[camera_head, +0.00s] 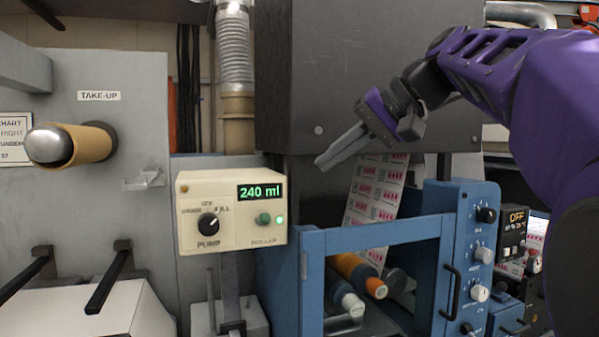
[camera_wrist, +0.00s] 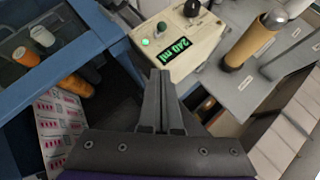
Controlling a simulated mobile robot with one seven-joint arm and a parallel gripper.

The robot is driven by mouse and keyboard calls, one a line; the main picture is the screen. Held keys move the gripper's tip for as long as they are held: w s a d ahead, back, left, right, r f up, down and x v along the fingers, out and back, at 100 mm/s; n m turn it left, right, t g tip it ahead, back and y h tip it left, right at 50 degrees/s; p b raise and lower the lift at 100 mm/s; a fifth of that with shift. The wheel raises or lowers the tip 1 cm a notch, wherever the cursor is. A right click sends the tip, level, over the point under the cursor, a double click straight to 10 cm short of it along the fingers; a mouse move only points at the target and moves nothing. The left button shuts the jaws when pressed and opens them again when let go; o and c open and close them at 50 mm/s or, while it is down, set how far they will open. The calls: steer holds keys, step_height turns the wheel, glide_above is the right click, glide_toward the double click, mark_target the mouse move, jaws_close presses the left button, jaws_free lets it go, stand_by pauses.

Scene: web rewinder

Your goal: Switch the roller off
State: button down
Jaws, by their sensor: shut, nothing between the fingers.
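A cream control box (camera_head: 222,236) stands left of centre in the head view. Its green display (camera_head: 261,192) reads 240 ml. A black pump knob (camera_head: 208,224) is on its left side. A green roller button (camera_head: 263,219) is at its lower right, with a lit green lamp (camera_head: 280,219) beside it. In the wrist view the box (camera_wrist: 185,65) is upside down, with the roller button (camera_wrist: 161,28) and the lit lamp (camera_wrist: 145,43) clear. My gripper (camera_head: 321,164) is shut and empty, above and to the right of the box, apart from it. Its fingertips show in the wrist view (camera_wrist: 160,73).
A blue frame (camera_head: 375,235) with orange and white rollers stands right of the box. A printed web (camera_head: 377,190) hangs behind it. A take-up spindle (camera_head: 70,145) sticks out at the left. A dark panel (camera_head: 350,80) is behind my gripper.

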mark_target(263, 220)
steer(key=x, duration=0.9)
steer(key=shift+s+f+b, duration=0.1)
steer(key=shift+f+b, duration=0.05)
steer(key=shift+b, duration=0.25)
steer(key=shift+s+a+f+b, duration=0.3)
steer(key=shift+s+a+f, duration=0.2)
steer(key=shift+a+f, duration=0.25)
steer(key=shift+s+a+f, duration=0.1)
steer(key=shift+a+f, duration=0.2)
steer(key=shift+f, duration=0.15)
steer(key=shift+f+b, duration=0.2)
steer(key=shift+b, duration=0.3)
steer(key=shift+s+r, duration=0.1)
steer(key=shift+s, duration=0.05)
